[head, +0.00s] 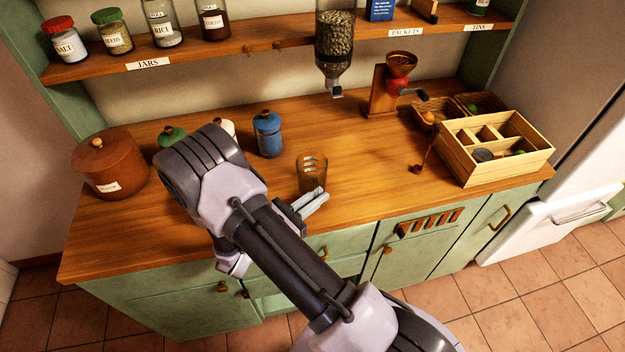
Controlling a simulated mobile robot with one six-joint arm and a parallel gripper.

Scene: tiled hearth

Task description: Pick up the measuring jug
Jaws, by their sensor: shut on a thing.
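The measuring jug (312,170) is a see-through amber vessel with pale marks on its side. It is upright over the front middle of the wooden counter. My gripper (314,198) is at the jug's near lower side and is shut on it. The arm and gripper hide part of the jug's base, so I cannot tell whether it touches the counter.
A blue canister (267,135) stands behind the jug to the left. A brown lidded crock (110,168) is at the far left. A grinder (388,85), a ladle (428,150) and a divided wooden box (492,150) are to the right. A hanging bean dispenser (335,45) is above.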

